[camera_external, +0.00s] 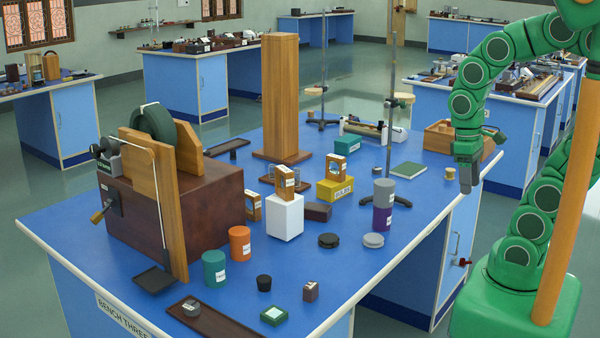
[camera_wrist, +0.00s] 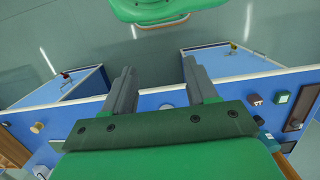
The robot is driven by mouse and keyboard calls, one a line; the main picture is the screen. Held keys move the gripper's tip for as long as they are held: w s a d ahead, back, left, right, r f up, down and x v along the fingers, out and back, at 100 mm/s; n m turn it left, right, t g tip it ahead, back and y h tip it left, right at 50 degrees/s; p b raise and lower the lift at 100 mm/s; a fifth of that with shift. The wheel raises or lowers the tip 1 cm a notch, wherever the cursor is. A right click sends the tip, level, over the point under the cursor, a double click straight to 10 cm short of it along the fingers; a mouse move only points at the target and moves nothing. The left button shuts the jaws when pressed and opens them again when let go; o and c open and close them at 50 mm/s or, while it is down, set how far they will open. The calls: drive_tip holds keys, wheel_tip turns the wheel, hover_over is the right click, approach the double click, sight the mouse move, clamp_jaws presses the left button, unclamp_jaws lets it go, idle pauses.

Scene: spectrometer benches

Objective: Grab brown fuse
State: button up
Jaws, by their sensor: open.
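A small brown-maroon block with a pale label (camera_external: 311,291) stands near the front edge of the blue bench top. It may be the brown fuse; its label is too small to read. In the wrist view what looks like the same block (camera_wrist: 254,99) lies to the right, outside the fingers. My gripper (camera_external: 466,187) hangs pointing down by the right edge of the bench, well apart from the block. In the wrist view its two fingers (camera_wrist: 158,65) are spread with nothing between them.
A green box (camera_external: 274,315), black knob (camera_external: 264,283), brown tray (camera_external: 212,319), teal cylinder (camera_external: 214,268) and orange cylinder (camera_external: 240,243) surround the block. A grey-purple cylinder (camera_external: 383,215) and stand rod (camera_external: 391,100) stand between it and my gripper. The front right bench top is clear.

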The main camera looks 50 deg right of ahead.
drive_tip(key=w+a+f+m+g+y, duration=0.1)
drive_tip(key=w+a+f+y, duration=0.1)
drive_tip(key=w+a+y, duration=0.3)
drive_tip(key=w+a+f+m+g, duration=0.1)
drive_tip(key=w+a+f, duration=0.25)
drive_tip(key=a, duration=0.35)
drive_tip(key=m+y, duration=0.7)
drive_tip(key=m, duration=0.2)
approach(311, 285)
drive_tip(key=s+a+r, duration=0.1)
drive_tip(key=s+r, duration=0.5)
drive_tip(key=w+f+m, duration=0.1)
drive_tip(key=f+m, duration=0.1)
drive_tip(key=w+f+m+t+y, duration=0.1)
drive_tip(key=w+f+m, duration=0.1)
drive_tip(key=f, duration=0.1)
drive_tip(key=w+f+m+t, duration=0.1)
drive_tip(key=f, duration=0.2)
drive_tip(key=shift+w+a+f+m+y, duration=0.15)
drive_tip(key=shift+w+f+m+y, duration=0.15)
drive_tip(key=shift+m, duration=0.1)
drive_tip(key=shift+x, duration=1.35)
drive_tip(key=x, duration=0.3)
drive_tip(key=shift+s, duration=0.25)
drive_tip(key=shift+x, duration=1)
drive_tip(key=shift+w, duration=0.15)
drive_tip(key=shift+c, duration=0.3)
drive_tip(key=c, duration=1)
